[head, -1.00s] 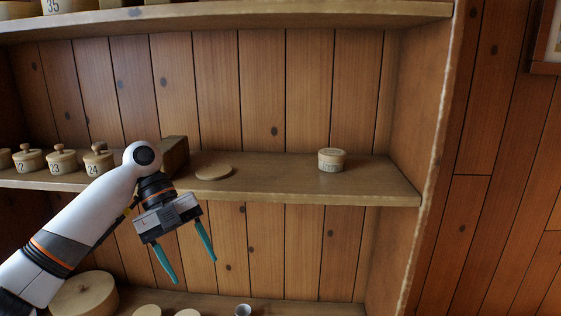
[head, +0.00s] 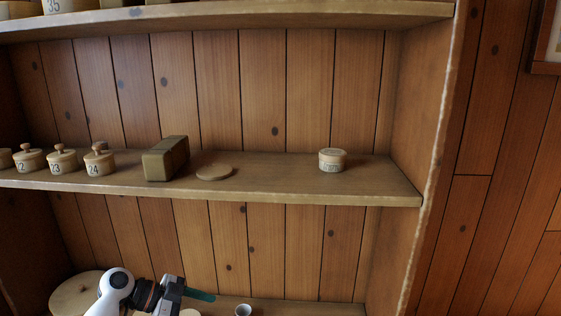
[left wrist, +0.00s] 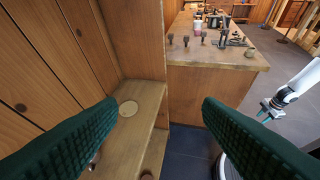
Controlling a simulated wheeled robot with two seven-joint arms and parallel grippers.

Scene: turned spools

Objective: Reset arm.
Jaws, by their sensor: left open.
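My left gripper (head: 200,293) is low in the head view, in front of the lower shelf, with one teal finger showing clearly. In the left wrist view its two teal fingers (left wrist: 160,112) are wide apart with nothing between them. A white arm with small teal fingertips (left wrist: 264,114), which looks like my right one, shows at the right of that view; its opening is too small to judge.
Several numbered knobbed pots (head: 62,160) stand at the left of the middle shelf. A large round lidded box (head: 75,292) and a small metal cup (head: 243,310) are on the lower shelf. A wooden bench (left wrist: 220,54) with tools stands beyond the cabinet side.

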